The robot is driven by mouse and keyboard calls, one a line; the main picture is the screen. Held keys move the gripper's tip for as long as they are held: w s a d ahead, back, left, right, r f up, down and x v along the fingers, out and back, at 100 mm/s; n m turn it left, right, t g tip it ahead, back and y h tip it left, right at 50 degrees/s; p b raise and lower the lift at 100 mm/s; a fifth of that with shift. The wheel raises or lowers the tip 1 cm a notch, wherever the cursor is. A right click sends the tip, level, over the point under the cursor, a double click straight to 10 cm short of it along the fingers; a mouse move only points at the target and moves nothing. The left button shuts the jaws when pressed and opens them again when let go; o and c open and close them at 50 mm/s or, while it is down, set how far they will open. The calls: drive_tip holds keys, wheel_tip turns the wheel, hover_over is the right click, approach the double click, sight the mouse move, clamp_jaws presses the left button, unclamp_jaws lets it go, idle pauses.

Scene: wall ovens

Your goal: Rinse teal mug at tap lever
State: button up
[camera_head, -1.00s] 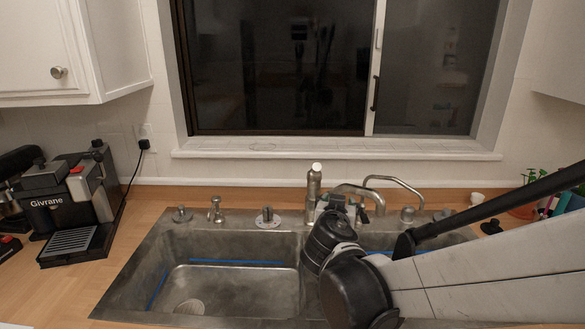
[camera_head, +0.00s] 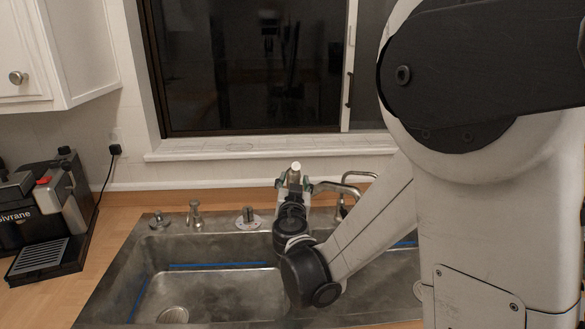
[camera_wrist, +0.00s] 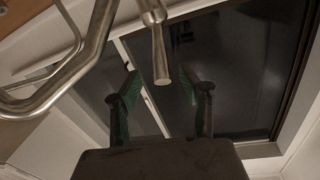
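No teal mug shows in the current views. The tap stands behind the sink, with a curved metal spout (camera_head: 330,187) and an upright post with a pale tip (camera_head: 295,168). In the wrist view a metal rod of the tap (camera_wrist: 159,52), likely its lever, hangs down at the fingertips of my gripper (camera_wrist: 160,84). The two green-padded fingers are apart, one on each side of the rod's lower end. I cannot tell whether they touch it. In the head view my gripper (camera_head: 293,187) is at the tap, partly hidden by my wrist.
A metal sink (camera_head: 220,292) lies below, its right side largely hidden by my arm. Small fittings (camera_head: 194,214) line the rear rim. A coffee machine (camera_head: 45,215) stands left, and a window (camera_head: 250,65) is behind.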

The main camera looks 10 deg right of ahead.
sight(295, 172)
drive_tip(key=p+x, duration=0.1)
drive_tip(key=x, duration=0.6)
drive_tip(key=shift+w+d, duration=0.1)
drive_tip(key=shift+w, duration=0.2)
clamp_jaws()
